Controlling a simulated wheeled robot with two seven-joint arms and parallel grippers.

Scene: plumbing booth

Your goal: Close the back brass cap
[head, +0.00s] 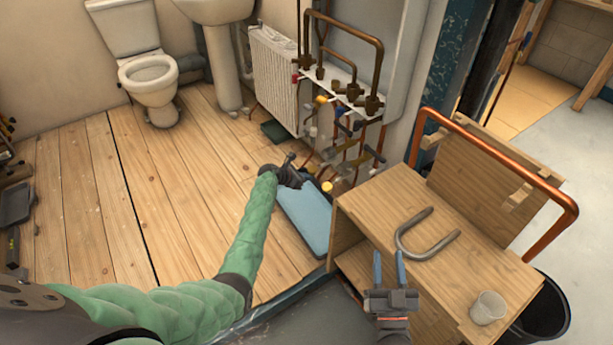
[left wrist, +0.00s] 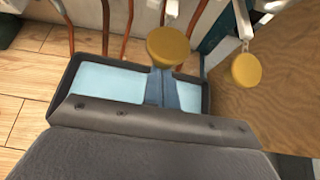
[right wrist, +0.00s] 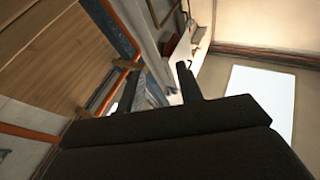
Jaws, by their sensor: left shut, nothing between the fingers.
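Two round brass-yellow caps show in the left wrist view. One cap (left wrist: 174,46) is directly at my left fingertips, and the other cap (left wrist: 250,68) is to the right, below a white fitting. In the head view, the farther, back cap (head: 311,168) is beside my left gripper (head: 297,165), and the nearer cap (head: 327,187) is lower right. My left gripper (left wrist: 162,80) is shut and empty, its tips partly hidden behind the cap; I cannot tell whether they touch it. My right gripper (head: 388,262) is open and empty in front of the wooden bench.
Copper pipes and valves (head: 350,140) crowd the wall behind the caps. A tray of blue liquid (head: 303,215) lies below my left gripper.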

